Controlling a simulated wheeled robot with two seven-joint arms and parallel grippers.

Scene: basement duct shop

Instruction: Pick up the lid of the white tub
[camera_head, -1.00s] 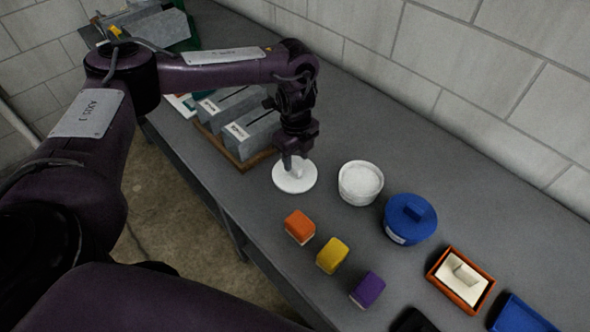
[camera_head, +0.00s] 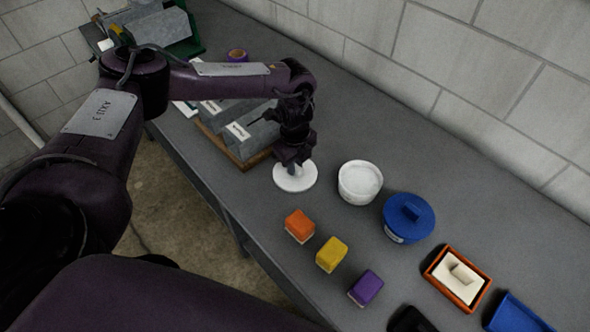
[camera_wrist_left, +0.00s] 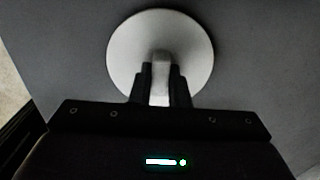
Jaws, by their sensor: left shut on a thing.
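The white lid (camera_head: 295,178) is a round disc on the grey bench, left of the open white tub (camera_head: 360,182). My left gripper (camera_head: 293,164) is right above the lid, pointing down. In the left wrist view the lid (camera_wrist_left: 190,45) shows whole, and its upright handle (camera_wrist_left: 160,80) stands between the two dark fingers of my left gripper (camera_wrist_left: 160,85), which are shut on it. The lid appears to rest on the bench; any small gap under it cannot be told. My right gripper is not in view.
A blue lidded tub (camera_head: 409,218) stands right of the white tub. Orange (camera_head: 299,226), yellow (camera_head: 332,254) and purple (camera_head: 365,288) blocks lie along the front. An orange tray (camera_head: 458,278) is at the right. Grey boxes in a wooden tray (camera_head: 236,158) stand close left of the lid.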

